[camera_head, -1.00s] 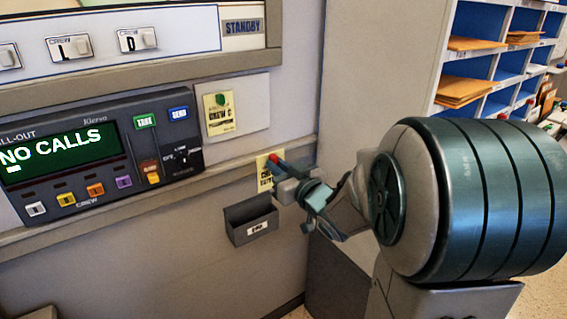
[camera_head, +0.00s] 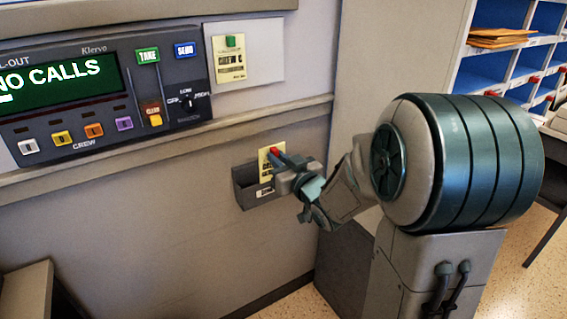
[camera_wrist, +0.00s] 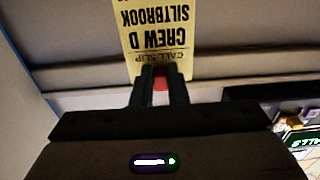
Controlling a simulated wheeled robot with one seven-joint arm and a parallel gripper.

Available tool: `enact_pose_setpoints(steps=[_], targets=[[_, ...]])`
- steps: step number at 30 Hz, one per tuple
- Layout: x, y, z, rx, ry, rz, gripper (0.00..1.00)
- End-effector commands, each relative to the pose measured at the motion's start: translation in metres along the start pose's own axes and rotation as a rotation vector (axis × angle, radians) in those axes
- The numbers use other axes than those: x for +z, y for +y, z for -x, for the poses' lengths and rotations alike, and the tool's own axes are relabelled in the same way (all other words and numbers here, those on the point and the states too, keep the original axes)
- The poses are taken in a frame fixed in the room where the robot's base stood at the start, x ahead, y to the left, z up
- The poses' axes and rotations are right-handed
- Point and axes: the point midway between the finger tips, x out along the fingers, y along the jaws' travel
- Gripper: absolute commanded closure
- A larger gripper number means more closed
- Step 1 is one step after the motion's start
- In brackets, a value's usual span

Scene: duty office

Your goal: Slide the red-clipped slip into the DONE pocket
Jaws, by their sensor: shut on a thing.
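The yellow call slip (camera_head: 266,168) with its red clip (camera_head: 274,152) is held by my gripper (camera_head: 284,166). In the wrist view the slip (camera_wrist: 153,40) reads "CREW D SILTBROOK" upside down, and the red clip (camera_wrist: 160,84) sits between my fingertips (camera_wrist: 160,80). The dark grey wall pocket (camera_head: 244,194) has a white label, partly hidden by my gripper. The slip's lower part overlaps the pocket's opening in the head view. I cannot tell how far inside it is. The pocket does not show clearly in the wrist view.
A call-out console (camera_head: 100,90) with a green display is on the wall above left. A second slip with a green clip (camera_head: 231,62) hangs on a pale panel. A ledge (camera_head: 215,140) runs above the pocket. Blue pigeonholes (camera_head: 488,68) stand at the right.

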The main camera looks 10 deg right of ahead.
Motion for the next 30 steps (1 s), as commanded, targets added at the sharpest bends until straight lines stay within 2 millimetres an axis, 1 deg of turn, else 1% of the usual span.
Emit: enact_pose_setpoints(steps=[1,6,13,19,30], targets=[[0.000,-0.001,-0.007,-0.003,0.001,-0.001,1.00],[0.000,0.000,-0.027,-0.002,0.001,0.000,1.00],[-0.001,-0.001,-0.049,-0.002,0.001,0.001,1.00],[0.000,0.000,-0.057,-0.001,0.001,0.000,1.00],[0.000,0.000,-0.058,0.000,0.001,0.000,1.00]])
